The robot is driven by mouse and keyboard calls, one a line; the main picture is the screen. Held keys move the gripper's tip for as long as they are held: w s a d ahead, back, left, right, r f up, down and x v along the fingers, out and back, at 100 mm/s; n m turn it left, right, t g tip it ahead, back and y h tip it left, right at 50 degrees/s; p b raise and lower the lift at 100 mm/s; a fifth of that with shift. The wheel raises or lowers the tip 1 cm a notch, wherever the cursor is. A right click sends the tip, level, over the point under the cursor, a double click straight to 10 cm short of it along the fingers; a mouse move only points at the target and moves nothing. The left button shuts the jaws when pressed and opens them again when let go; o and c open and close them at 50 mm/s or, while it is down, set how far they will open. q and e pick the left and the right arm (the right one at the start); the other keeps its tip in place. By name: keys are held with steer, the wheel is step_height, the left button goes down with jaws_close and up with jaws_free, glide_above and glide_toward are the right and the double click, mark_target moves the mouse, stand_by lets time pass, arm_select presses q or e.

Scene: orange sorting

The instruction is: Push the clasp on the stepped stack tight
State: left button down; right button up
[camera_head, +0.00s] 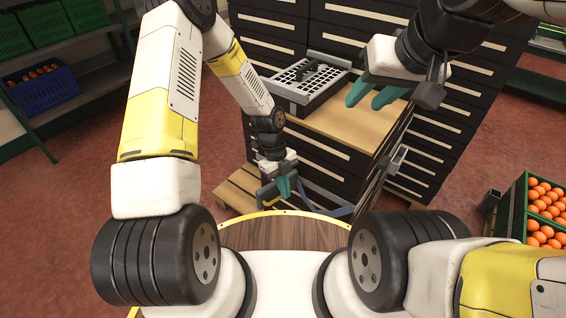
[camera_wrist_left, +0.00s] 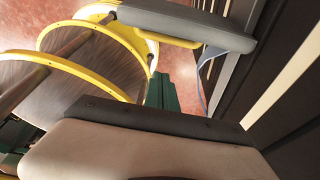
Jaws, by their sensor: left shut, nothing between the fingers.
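The stepped stack (camera_head: 330,150) of dark drawer units stands ahead of me, with a lower wooden top (camera_head: 350,122) and taller units behind. A grey metal fitting (camera_head: 397,158), which looks like the clasp, sits at the right edge of the lower unit; whether it is tight I cannot tell. A blue strap (camera_head: 325,199) hangs low by the stack's front; it also shows in the left wrist view (camera_wrist_left: 214,53). My left gripper (camera_head: 284,187) is shut and empty, low by the front, left of the fitting. My right gripper (camera_head: 374,97) is open and empty above the wooden top.
A grey gridded tray (camera_head: 300,85) sits on the stack's left top. A wooden pallet (camera_head: 238,190) lies under the stack. A shelf with green crates (camera_head: 45,22) and a blue crate (camera_head: 42,90) is at left; green crates of oranges (camera_head: 520,205) stand at right. Red floor is clear between.

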arm_select(q)
step_height(320, 180, down, 6)
steer(key=w+a, duration=0.1)
steer(key=shift+w+r, duration=0.15)
steer(key=shift+w, duration=0.1)
steer(key=shift+a, duration=0.1)
stand_by(0.4)
